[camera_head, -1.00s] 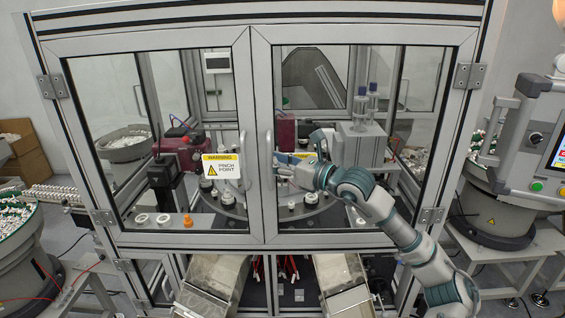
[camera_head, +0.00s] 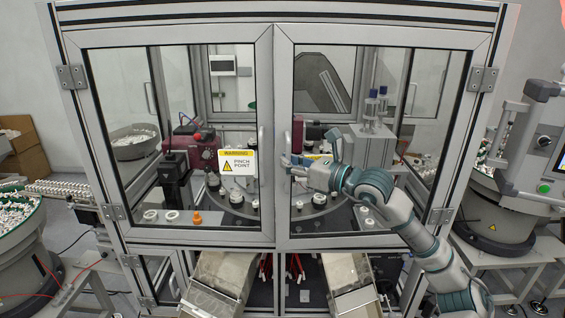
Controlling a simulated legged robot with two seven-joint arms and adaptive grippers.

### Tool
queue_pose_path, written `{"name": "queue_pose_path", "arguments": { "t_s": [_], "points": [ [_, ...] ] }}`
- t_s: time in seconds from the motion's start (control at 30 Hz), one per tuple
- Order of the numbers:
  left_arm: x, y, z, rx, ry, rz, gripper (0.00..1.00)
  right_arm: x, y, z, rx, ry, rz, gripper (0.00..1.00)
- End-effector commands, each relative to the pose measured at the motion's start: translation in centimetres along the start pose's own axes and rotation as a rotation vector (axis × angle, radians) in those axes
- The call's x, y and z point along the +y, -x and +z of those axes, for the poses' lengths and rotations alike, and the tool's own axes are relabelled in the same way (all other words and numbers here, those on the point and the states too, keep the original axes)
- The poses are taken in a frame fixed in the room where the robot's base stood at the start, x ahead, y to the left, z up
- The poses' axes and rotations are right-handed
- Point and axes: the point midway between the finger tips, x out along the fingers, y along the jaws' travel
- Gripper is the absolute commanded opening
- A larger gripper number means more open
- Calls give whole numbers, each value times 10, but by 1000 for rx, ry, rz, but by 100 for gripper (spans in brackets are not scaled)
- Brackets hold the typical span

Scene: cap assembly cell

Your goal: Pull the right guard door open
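The right guard door (camera_head: 475,70) is a silver-framed clear panel at the front of the machine cabinet. It looks closed, its inner edge against the left guard door (camera_head: 85,75). Its upright bar handle (camera_head: 297,130) is near that inner edge. My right gripper (camera_head: 311,150) is in front of this door, close to the lower part of the handle. Its fingers look spread, one upward and one leftward across the handle's lower end. I cannot tell whether it touches the handle. My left gripper is out of view.
A yellow-and-white pinch point sign (camera_head: 238,163) is on the left door. A control panel (camera_head: 545,160) and a bowl feeder (camera_head: 492,225) stand close on the right. Two sloping chutes (camera_head: 222,278) project below the doors. Another bowl feeder (camera_head: 20,240) stands at the left.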

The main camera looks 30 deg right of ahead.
Motion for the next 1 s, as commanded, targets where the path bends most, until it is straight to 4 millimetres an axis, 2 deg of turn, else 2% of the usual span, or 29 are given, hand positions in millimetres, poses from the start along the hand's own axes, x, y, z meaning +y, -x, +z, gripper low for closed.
{"name": "queue_pose_path", "arguments": {
  "t_s": [0.07,0.23,0.6,1.0],
  "points": [
    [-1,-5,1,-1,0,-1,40,-7,9,-4,1,-4,-7,23],
    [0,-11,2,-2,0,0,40,-9,23,-4,1,-4,-10,23],
    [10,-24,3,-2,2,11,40,-3,48,-3,3,0,-9,23],
    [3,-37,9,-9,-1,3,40,-7,81,-4,3,-4,-10,23]
  ]
}}
